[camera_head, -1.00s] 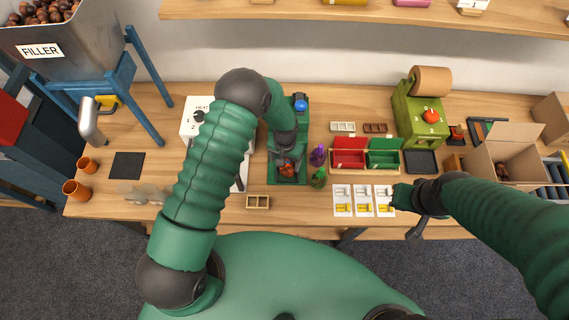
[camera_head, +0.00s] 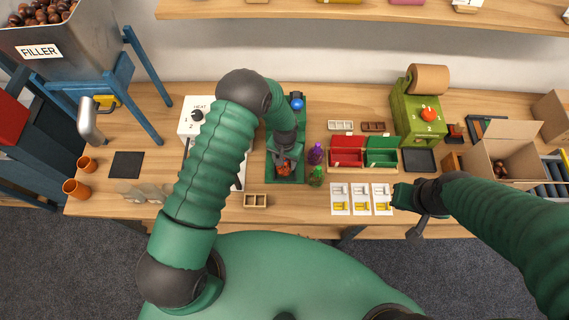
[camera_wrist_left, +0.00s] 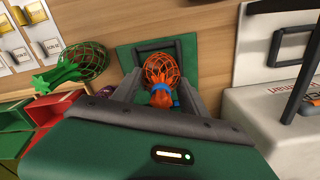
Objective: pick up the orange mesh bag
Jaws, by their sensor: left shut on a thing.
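The orange mesh bag (camera_wrist_left: 160,72) is between the fingers of my left gripper (camera_wrist_left: 157,90) in the left wrist view. Its bunched neck with a blue band is at the fingers, and its netted body lies beyond. My left gripper is shut on the bag, above the green mat with a dark frame (camera_wrist_left: 187,47). In the head view the bag (camera_head: 284,169) shows as a small orange patch under my left gripper (camera_head: 284,162), mostly hidden. My right gripper (camera_head: 401,203) is by the white cards at the right; its jaws are not clear.
A purple bag (camera_head: 315,154) and a green mesh bag (camera_head: 316,177) stand right of the mat. The red box (camera_head: 347,166) and green box (camera_head: 382,163) lie further right. A white heater (camera_head: 196,128) stands left of my left gripper. A wooden tray (camera_head: 255,206) lies in front.

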